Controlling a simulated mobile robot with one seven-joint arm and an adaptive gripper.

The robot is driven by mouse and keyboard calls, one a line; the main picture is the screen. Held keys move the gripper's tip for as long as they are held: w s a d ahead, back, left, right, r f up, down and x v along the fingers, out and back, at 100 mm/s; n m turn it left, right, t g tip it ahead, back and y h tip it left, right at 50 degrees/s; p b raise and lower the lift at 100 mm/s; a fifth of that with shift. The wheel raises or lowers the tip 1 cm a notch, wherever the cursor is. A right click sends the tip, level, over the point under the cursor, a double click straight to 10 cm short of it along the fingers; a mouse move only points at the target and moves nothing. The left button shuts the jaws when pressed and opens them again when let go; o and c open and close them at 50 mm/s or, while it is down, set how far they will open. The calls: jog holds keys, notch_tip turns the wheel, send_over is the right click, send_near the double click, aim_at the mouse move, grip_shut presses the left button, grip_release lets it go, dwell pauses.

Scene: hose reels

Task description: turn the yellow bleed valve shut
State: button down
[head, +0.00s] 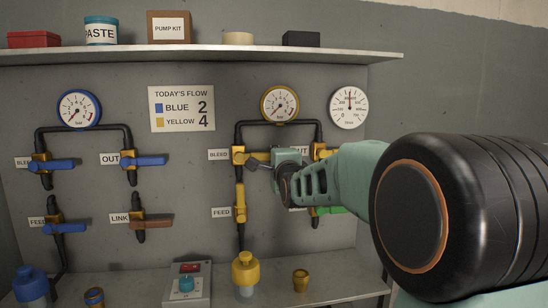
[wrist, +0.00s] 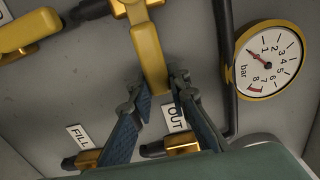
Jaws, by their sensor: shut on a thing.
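The yellow bleed valve (head: 238,155) is on the wall panel beside its BLEED label (head: 218,155), on a dark vertical pipe. Its yellow handle (head: 259,156) points right, about level, across the pipe. My gripper (head: 268,160) reaches it from the right and covers the handle's outer end. In the wrist view the handle (wrist: 150,50) runs down between the two fingers of my gripper (wrist: 160,98), which are shut on its end. The valve body (wrist: 132,6) is cut off at the top edge.
The yellow feed valve (head: 239,202) is just below, its handle upright. The yellow-rimmed gauge (head: 280,104) is above. My arm hides part of the OUT valve (head: 318,151) and the green-handled valve (head: 330,210). Blue-handled valves (head: 62,165) are at left, clear of the arm.

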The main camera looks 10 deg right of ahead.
jog(key=c, duration=1.8)
grip_release()
jog(key=s, duration=0.7)
jog(key=shift+s, duration=0.2)
